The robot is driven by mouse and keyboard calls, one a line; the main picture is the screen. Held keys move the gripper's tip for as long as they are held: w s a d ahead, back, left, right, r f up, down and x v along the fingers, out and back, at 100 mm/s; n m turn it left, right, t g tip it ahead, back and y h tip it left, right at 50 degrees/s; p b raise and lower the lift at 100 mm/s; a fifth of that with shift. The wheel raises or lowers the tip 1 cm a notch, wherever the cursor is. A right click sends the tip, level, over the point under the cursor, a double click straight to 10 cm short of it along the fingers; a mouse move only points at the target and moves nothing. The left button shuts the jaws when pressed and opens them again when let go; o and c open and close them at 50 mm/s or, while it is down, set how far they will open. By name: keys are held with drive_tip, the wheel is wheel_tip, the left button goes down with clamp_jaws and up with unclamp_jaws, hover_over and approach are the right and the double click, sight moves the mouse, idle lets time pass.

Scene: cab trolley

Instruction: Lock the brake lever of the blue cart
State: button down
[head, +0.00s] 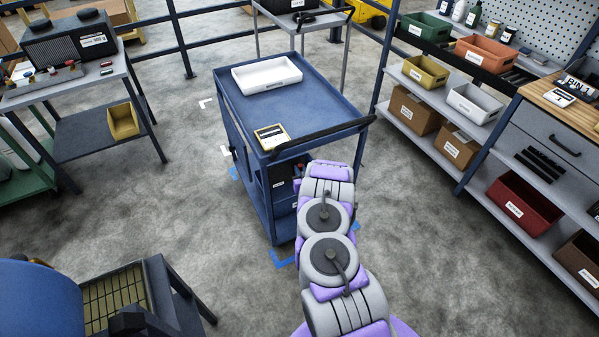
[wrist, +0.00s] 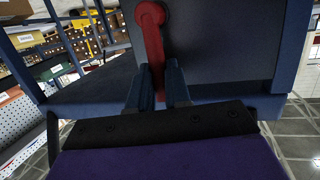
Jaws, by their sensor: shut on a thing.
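The blue cart (head: 262,112) stands in the middle of the head view, with a black push handle (head: 322,136) along its near edge. The red brake lever (wrist: 151,38) shows in the wrist view against a dark panel of the cart. Its round end is up in the picture and its arm runs down between my fingers. My gripper (wrist: 158,85) is shut on the lever's lower part. In the head view my arm reaches the cart's near side below the handle and hides the fingertips.
A white tray (head: 267,75) and a yellow-edged box (head: 272,137) sit on the cart top. Shelves with bins (head: 475,103) stand to the right, a table (head: 75,95) to the left. Open floor surrounds the cart.

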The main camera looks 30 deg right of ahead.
drive_tip(key=c, duration=1.3)
unclamp_jaws()
drive_tip(key=shift+d+r, duration=0.35)
drive_tip(key=shift+r, duration=0.2)
drive_tip(key=shift+o, duration=1)
drive_tip(key=shift+f, duration=0.3)
drive_tip(key=shift+a, duration=0.1)
drive_tip(key=shift+s+a, duration=0.2)
drive_tip(key=shift+s, duration=0.15)
drive_tip(key=p+v, duration=0.4)
drive_tip(key=v, duration=1.2)
drive_tip(key=shift+s+d+p, duration=0.1)
drive_tip(key=shift+s+p, duration=0.15)
drive_tip(key=shift+p, duration=0.1)
drive_tip(key=shift+w, duration=0.1)
